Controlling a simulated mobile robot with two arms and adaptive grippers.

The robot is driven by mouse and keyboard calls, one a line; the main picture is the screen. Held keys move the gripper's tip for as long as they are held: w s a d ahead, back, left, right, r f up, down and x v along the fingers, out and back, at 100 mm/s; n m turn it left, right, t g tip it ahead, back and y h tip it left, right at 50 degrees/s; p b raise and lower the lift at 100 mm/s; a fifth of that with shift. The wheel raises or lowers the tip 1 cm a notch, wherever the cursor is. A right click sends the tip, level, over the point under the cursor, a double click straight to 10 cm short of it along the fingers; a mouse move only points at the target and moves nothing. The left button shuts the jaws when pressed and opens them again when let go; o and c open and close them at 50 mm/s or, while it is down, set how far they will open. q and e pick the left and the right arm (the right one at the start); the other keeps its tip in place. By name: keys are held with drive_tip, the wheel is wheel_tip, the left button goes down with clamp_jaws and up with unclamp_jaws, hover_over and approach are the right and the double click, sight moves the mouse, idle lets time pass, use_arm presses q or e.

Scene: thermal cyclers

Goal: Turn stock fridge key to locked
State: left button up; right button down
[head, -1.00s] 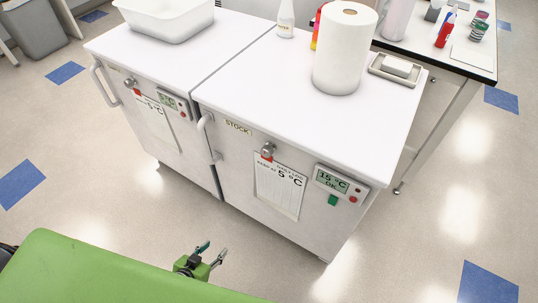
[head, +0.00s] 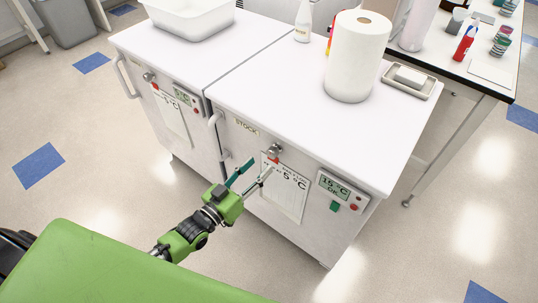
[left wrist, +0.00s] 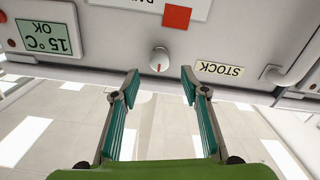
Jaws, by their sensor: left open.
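The stock fridge (head: 320,229) is the right-hand white under-counter unit, with a STOCK label (head: 246,127). Its round silver key lock (head: 273,150) sits on the upper front, above a hanging card. In the left wrist view the key (left wrist: 159,60) is a small round knob with a short red mark at its lower edge. My left gripper (head: 261,163) is open in front of the fridge. In the left wrist view the knob lies between and just beyond its fingertips, with nothing held. My right gripper is not in view.
The card (head: 284,194) hangs below the lock. A display (head: 334,186) reading 15 °C OK is to its right, the fridge handle (head: 213,128) to its left. A second fridge (head: 150,110) stands at left. A paper roll (head: 355,60) stands on top.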

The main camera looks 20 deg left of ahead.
sight(270, 155)
use_arm(q)
drive_tip(key=x, duration=0.6)
drive_tip(key=shift+w, duration=0.2)
drive_tip(key=c, duration=1.1)
